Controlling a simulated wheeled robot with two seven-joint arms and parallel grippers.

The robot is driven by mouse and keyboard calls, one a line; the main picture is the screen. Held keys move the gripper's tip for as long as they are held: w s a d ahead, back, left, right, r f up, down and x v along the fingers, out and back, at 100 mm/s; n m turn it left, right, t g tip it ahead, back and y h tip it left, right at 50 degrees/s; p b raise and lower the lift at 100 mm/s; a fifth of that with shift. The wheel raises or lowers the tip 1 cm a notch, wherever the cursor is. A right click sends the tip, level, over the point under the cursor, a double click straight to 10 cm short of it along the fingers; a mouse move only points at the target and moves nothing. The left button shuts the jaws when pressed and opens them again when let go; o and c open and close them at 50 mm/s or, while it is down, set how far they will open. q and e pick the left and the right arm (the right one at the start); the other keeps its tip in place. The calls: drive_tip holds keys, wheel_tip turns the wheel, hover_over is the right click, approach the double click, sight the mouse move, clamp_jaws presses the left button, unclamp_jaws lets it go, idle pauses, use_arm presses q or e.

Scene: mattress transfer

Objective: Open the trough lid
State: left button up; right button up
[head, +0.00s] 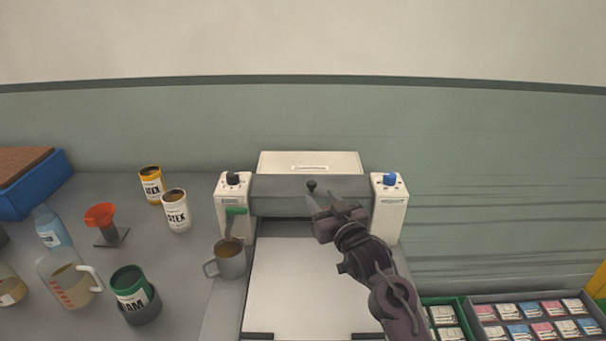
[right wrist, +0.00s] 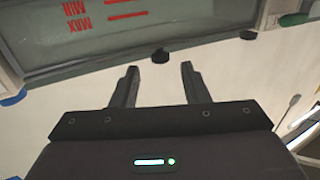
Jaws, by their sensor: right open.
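The machine has a grey crosspiece (head: 277,190) between two white posts, which looks like the trough lid. A small dark knob (head: 311,186) stands on it near the middle. In the right wrist view, a greenish see-through panel (right wrist: 130,35) carries red MIN and MAX marks, and a dark knob (right wrist: 160,55) sits at its edge. My right gripper (head: 322,206) is open and empty, just in front of the knob. In the wrist view its fingertips (right wrist: 158,75) are apart, with the knob just beyond the gap between them. My left gripper is not in view.
A grey mug (head: 230,261) with a green-handled tool (head: 236,212) stands left of the white bed (head: 290,285). Cans, jugs and a red funnel (head: 101,216) crowd the left table. Trays of small packets (head: 540,318) lie at lower right.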

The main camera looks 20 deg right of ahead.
sight(313, 186)
drive_tip(key=shift+w+r, duration=0.2)
drive_tip(key=shift+w, duration=0.1)
drive_tip(key=w, duration=0.1)
drive_tip(key=w+p, duration=0.1)
drive_tip(key=w, duration=0.3)
drive_tip(key=shift+w+a+p, duration=0.15)
drive_tip(key=shift+a+p, duration=0.15)
drive_tip(key=shift+a, duration=0.05)
drive_tip(key=shift+w, duration=0.45)
drive_tip(key=c, duration=0.4)
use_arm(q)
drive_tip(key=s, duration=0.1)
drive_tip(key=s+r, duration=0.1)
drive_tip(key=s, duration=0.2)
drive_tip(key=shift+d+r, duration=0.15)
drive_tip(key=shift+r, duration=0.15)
use_arm(e)
clamp_jaws()
